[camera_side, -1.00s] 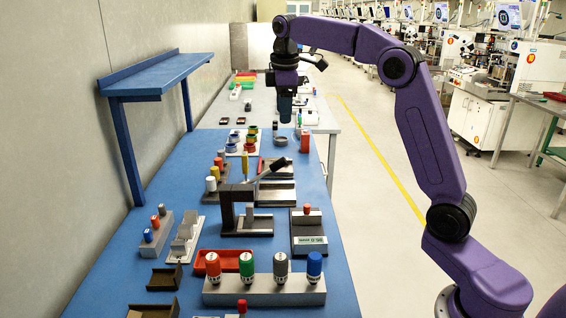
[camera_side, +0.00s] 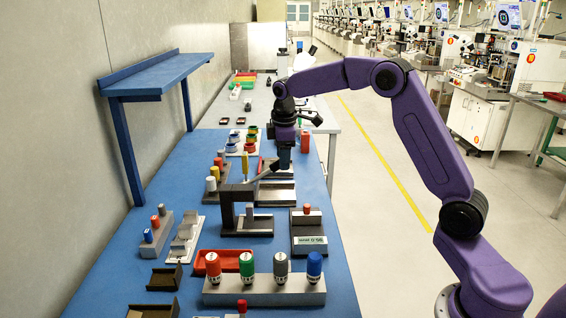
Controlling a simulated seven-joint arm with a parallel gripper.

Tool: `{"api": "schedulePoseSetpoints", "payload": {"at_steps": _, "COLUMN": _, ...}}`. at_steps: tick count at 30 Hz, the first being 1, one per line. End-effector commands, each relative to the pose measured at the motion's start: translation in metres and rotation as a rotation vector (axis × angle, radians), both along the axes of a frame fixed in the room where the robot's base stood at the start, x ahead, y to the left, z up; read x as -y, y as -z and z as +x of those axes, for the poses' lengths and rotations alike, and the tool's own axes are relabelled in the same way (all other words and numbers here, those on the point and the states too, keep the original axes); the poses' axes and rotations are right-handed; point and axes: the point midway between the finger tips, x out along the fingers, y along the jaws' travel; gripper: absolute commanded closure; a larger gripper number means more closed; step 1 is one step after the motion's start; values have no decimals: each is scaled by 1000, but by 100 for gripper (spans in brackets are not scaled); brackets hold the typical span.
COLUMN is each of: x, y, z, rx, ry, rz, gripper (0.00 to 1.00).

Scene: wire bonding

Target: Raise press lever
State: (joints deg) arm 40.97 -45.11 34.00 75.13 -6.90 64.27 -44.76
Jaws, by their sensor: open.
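The press (camera_side: 230,207) stands in the middle of the blue table, a dark frame on a flat base. Its lever (camera_side: 262,176) slopes up to the right from the top of the frame. A small grey-topped piece (camera_side: 250,211) is at the press base. My gripper (camera_side: 284,163) points down at the upper right end of the lever, and it hides or overlaps the lever's tip. The fingers are small and dark here; they appear empty. I cannot tell whether they touch the lever.
A block with several coloured knobs (camera_side: 265,290) stands in front, with a red tray (camera_side: 223,261) behind it. A grey fixture (camera_side: 309,238) sits right of the press. A red cylinder (camera_side: 305,142) stands right of my gripper. A blue shelf (camera_side: 155,75) rises at left.

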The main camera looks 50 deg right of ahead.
Motion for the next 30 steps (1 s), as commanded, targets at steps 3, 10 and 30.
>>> {"api": "schedulePoseSetpoints", "payload": {"at_steps": 3, "x": 2, "y": 14, "z": 2, "rx": -1, "ry": 0, "rz": 0, "gripper": 47}}
{"api": "schedulePoseSetpoints", "payload": {"at_steps": 10, "x": 2, "y": 24, "z": 3, "rx": 1, "ry": 0, "rz": 0, "gripper": 47}}
{"api": "schedulePoseSetpoints", "payload": {"at_steps": 30, "x": 1, "y": 23, "z": 4, "rx": -9, "ry": -1, "rz": -8, "gripper": 100}}
